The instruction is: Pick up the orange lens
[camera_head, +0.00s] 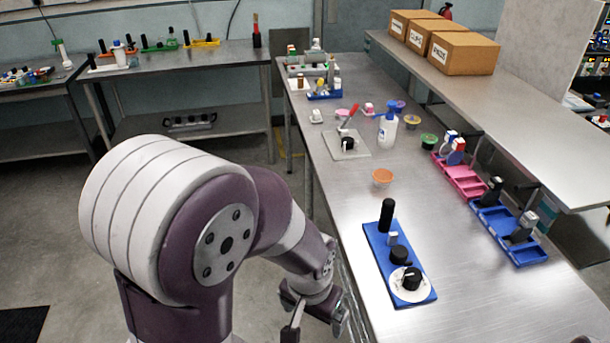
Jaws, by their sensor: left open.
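The orange lens (382,177) is a small round cup-like piece with an orange top. My left gripper (317,318) is low in the picture, beside the bench's left edge and nearer to me than the lens. Its fingers are apart and nothing shows between them. It is well clear of the lens. My right gripper does not show.
A blue board (379,256) with black parts stands between me and the lens. Behind the lens are a grey plate (355,150) with a red-handled lever and a white bottle (387,133). Pink (476,190) and blue (528,252) trays line the right. Bare bench surrounds the lens.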

